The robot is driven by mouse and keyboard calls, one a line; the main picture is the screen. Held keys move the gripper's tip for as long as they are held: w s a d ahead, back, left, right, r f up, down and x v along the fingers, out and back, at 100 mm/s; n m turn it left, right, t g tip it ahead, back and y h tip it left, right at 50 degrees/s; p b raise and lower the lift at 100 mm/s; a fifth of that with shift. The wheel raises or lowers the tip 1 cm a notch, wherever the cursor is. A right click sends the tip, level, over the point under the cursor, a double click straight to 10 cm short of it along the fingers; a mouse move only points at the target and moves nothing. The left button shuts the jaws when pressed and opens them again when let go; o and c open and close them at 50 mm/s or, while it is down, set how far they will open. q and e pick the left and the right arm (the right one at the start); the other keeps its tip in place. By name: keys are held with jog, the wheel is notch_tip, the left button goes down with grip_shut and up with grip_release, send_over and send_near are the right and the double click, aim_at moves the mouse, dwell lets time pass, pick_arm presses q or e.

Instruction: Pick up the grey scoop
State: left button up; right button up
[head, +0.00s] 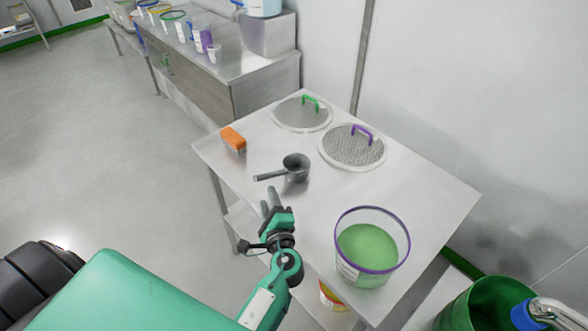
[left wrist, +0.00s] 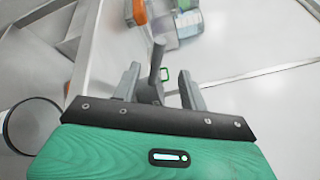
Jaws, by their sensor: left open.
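The grey scoop (head: 296,167) lies on the steel table, its cup to the right and its handle pointing left. My left gripper (head: 268,202) is open and empty, just in front of the scoop's handle and apart from it in the head view. In the left wrist view, a grey bar that looks like the scoop handle (left wrist: 157,62) shows between the two spread fingers (left wrist: 160,88). The rest of the scoop is hidden there by the gripper body. My right gripper is in neither view.
On the steel table (head: 215,160) are an orange block (head: 233,139), two round mesh lids with green (head: 289,114) and purple (head: 340,150) handles, and a purple-rimmed tub of green material (head: 345,272). A green bin (head: 470,312) stands at lower right.

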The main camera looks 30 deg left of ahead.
aim_at(262, 179)
pick_arm(q)
jog(key=p+x, duration=0.1)
jog(key=x, duration=0.5)
jog(key=shift+w+a+r+p, duration=0.1)
jog(key=shift+w+a+p, duration=0.15)
jog(key=shift+p, duration=0.3)
jog(key=p+x, duration=0.2)
jog(key=x, duration=0.1)
jog(key=shift+w+a, duration=0.15)
jog(key=shift+a, duration=0.1)
jog(key=shift+w+a, duration=0.35)
jog(key=shift+w, duration=0.05)
grip_shut()
